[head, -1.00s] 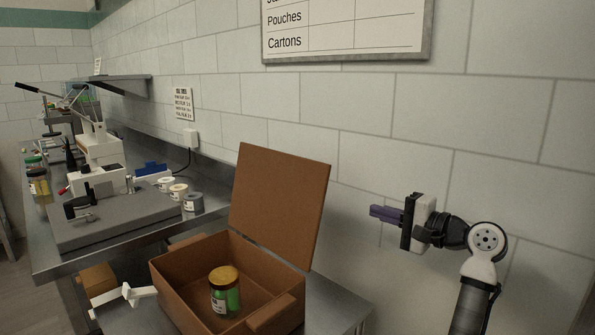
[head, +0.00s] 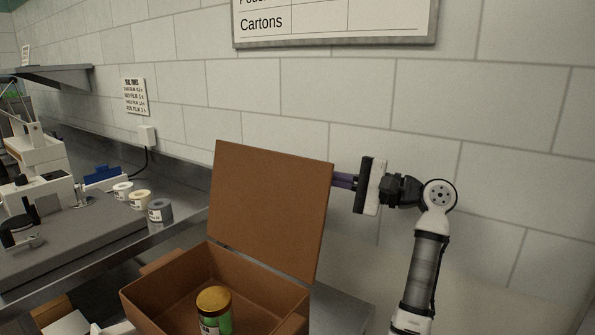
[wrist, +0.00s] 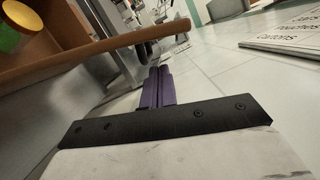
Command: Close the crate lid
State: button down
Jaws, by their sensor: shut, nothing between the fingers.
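The brown crate (head: 150,292) stands open on a steel surface. Its lid (head: 268,205) stands up at the back, tilted slightly backward. A jar with a gold cap (head: 213,300) and green contents is inside the crate. My gripper (head: 340,181) is at the right edge of the lid, its purple fingers shut and empty. In the wrist view the fingers (wrist: 157,88) point toward the wall side of the lid (wrist: 130,42), whose edge crosses above them. I cannot tell whether they touch the lid.
A steel counter (head: 185,222) on the left holds a white machine (head: 35,160) and several small rolls, one of them grey (head: 160,211). The tiled wall (head: 400,110) runs close behind the lid. A white sign (head: 330,20) hangs above.

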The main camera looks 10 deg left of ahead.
aim_at(289, 169)
jog(key=a, duration=0.3)
jog(key=w+a+p, duration=0.1)
jog(key=a, duration=0.5)
jog(key=shift+w+a+r+p, duration=0.1)
jog(key=shift+w+r+p, duration=0.1)
jog(key=shift+r+p, duration=0.15)
jog(key=shift+a, duration=0.1)
